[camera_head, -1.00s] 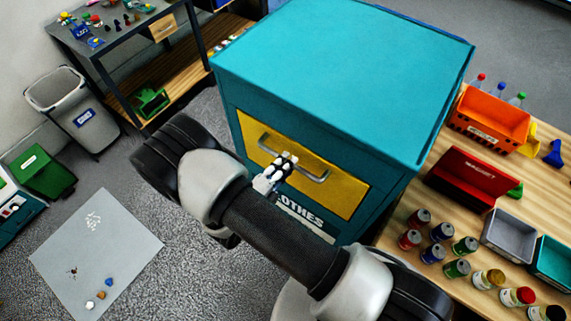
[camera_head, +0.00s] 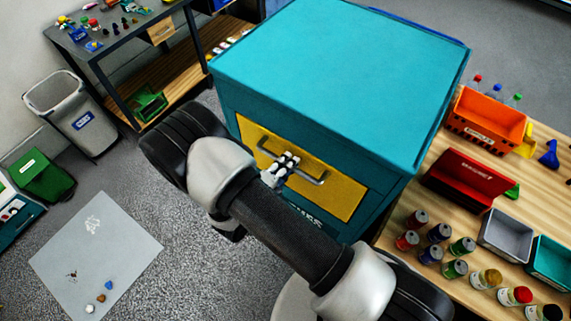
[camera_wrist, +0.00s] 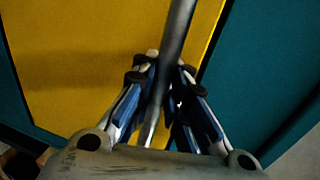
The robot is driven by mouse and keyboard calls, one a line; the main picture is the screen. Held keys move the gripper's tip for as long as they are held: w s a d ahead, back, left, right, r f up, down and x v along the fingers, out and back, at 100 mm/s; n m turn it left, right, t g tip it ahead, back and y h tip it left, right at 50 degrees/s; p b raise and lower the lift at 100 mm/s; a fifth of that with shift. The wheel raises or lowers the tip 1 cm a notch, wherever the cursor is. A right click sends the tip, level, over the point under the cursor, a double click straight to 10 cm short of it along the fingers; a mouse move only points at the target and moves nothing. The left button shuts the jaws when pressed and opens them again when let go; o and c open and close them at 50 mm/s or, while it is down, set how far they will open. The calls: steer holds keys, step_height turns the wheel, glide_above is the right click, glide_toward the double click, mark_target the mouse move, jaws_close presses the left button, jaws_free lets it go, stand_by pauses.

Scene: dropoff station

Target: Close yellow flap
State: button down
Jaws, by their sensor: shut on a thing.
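The yellow flap (camera_head: 342,193) is on the front of a teal clothes bin (camera_head: 340,75). It looks flush with the bin's front, though I cannot tell if a small gap is left. A grey bar handle (camera_head: 308,176) runs across the flap. My gripper (camera_head: 286,161) is at the middle of the handle. In the wrist view the yellow flap (camera_wrist: 80,60) fills the left and middle, and the handle (camera_wrist: 178,35) runs down between the fingers of my gripper (camera_wrist: 162,72), which are shut around it. My arm hides part of the bin's lettering.
A wooden table (camera_head: 400,290) at the right holds several cans, an orange bin (camera_head: 488,122), a red box (camera_head: 468,180) and grey and teal trays. A grey trash can (camera_head: 72,112) and a grey mat (camera_head: 95,250) are at the left.

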steer(key=c, duration=1.6)
jaws_free()
steer(key=v, duration=1.2)
